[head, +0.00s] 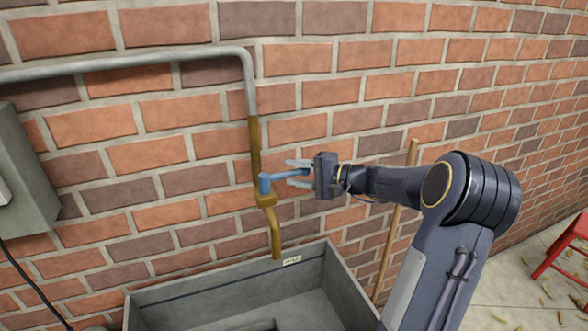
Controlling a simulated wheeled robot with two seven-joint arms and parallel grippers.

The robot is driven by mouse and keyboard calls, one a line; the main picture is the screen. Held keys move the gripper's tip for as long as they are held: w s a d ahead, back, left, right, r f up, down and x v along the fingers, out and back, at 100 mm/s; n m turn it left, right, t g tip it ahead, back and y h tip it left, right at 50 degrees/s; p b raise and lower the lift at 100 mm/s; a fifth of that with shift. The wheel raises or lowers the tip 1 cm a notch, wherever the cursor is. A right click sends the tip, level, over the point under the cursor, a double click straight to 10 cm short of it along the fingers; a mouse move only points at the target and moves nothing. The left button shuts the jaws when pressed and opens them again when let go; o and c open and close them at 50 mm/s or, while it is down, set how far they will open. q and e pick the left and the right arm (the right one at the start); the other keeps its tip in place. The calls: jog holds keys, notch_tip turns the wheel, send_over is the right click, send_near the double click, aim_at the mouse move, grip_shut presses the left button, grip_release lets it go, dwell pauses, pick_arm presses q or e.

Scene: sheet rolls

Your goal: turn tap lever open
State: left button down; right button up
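The brass tap (266,199) is fixed to the brick wall, with its spout curving down above the sink. Its blue lever (268,181) sticks out to the right from the tap body, roughly level and tilted slightly up. My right gripper (292,173) reaches in from the right, its fingers pointing left toward the tap. The fingers are apart, one above and one below the lever's outer end, with gaps visible on both sides. My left gripper is not in view.
A grey sink (230,281) stands below the tap. A grey pipe (140,60) runs along the wall into the brass one. A grey box (25,175) hangs at left. A wooden pole (394,238) leans behind my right arm. A red stool (570,250) stands far right.

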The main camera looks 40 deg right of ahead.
jog(key=shift+w+a, duration=0.2)
jog(key=shift+w, duration=0.15)
grip_shut()
jog(key=shift+f, duration=0.1)
